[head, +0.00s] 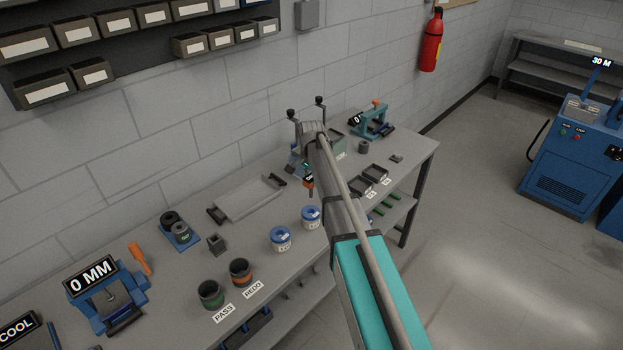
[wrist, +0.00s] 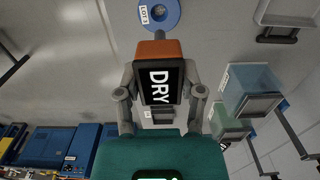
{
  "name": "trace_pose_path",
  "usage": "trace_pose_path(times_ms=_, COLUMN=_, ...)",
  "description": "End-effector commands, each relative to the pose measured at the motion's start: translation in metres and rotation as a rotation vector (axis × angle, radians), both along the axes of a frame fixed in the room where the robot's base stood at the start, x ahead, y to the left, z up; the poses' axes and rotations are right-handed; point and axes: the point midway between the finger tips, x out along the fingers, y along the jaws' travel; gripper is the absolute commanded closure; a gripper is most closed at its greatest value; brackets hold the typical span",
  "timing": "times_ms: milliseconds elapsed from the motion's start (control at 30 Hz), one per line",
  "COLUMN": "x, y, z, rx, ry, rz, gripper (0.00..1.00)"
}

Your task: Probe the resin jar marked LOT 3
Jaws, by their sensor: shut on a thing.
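My gripper (wrist: 161,80) is shut on an orange and black probe (wrist: 158,50) whose screen reads DRY. In the wrist view, the thin probe rod points toward a blue-lidded jar (wrist: 160,10) with a label that seems to read LOT 3. Rod and lid overlap at the lid's edge; I cannot tell whether they touch. In the head view, the orange probe (head: 309,182) hangs tip down above the bench beside my arm. Two blue-lidded white jars, one left (head: 280,239) and one right (head: 311,217), stand upright; their labels are too small to read. My arm hides the bench to their right.
A grey tray (head: 245,198) lies near the wall. Small black trays (head: 375,174) and a teal device (head: 371,120) are right of my arm. A blue 0 MM gauge (head: 105,300) stands at left.

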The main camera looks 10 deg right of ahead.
Motion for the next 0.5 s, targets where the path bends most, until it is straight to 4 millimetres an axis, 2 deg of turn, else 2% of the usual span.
trace_pose_path(times_ms=267, x=0.0, y=0.002, z=-0.007, rx=0.0, ry=0.0, rz=0.002, gripper=1.0)
trace_pose_path(times_ms=500, x=0.0, y=0.001, z=-0.022, rx=0.0, ry=0.0, rz=0.001, gripper=1.0)
